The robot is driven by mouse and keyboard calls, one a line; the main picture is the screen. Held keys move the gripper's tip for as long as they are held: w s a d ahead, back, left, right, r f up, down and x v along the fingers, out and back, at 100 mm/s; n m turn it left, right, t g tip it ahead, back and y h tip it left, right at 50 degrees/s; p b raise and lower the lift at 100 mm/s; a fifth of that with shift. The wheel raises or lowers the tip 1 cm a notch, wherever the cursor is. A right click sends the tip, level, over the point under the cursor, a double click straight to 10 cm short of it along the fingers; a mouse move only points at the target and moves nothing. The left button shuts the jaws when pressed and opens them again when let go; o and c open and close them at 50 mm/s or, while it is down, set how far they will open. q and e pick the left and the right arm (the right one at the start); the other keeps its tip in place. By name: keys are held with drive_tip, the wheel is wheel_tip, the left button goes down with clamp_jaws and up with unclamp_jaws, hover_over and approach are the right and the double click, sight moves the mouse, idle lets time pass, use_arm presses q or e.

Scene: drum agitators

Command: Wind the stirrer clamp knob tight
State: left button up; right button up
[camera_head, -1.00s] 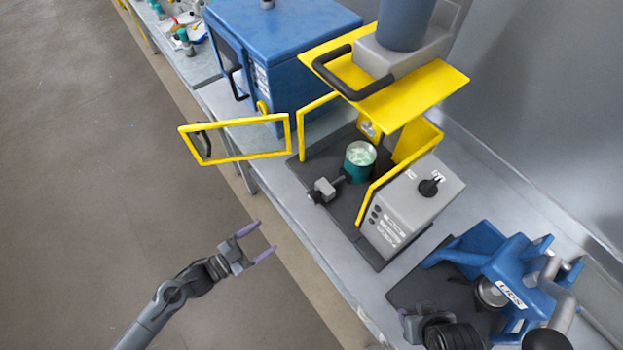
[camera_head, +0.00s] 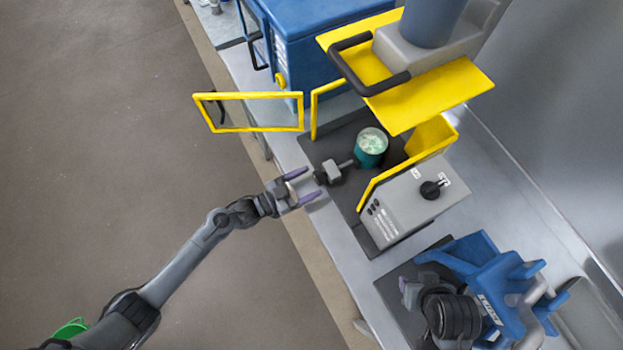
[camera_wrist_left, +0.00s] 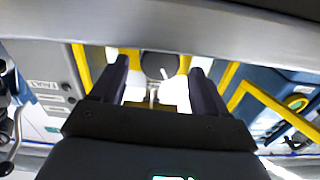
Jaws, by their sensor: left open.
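The stirrer clamp is a small grey block (camera_head: 332,170) on a short dark rod beside the teal jar (camera_head: 371,146). Its dark round knob (camera_head: 319,178) faces my left gripper. My left gripper (camera_head: 308,184) is open, with its purple fingertips at the knob's near side. In the left wrist view the knob (camera_wrist_left: 158,65) appears between and beyond the two spread fingertips (camera_wrist_left: 160,70), with gaps on both sides. I cannot tell whether the tips reach around it.
An open yellow-framed door (camera_head: 249,128) stands left of the clamp. A yellow guard (camera_head: 435,97) overhangs the jar. A grey control box (camera_head: 412,206) stands to the right, with a blue machine (camera_head: 485,275) beyond it.

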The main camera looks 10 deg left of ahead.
use_arm(q)
drive_tip(key=shift+x, duration=0.9)
drive_tip(key=c, duration=1)
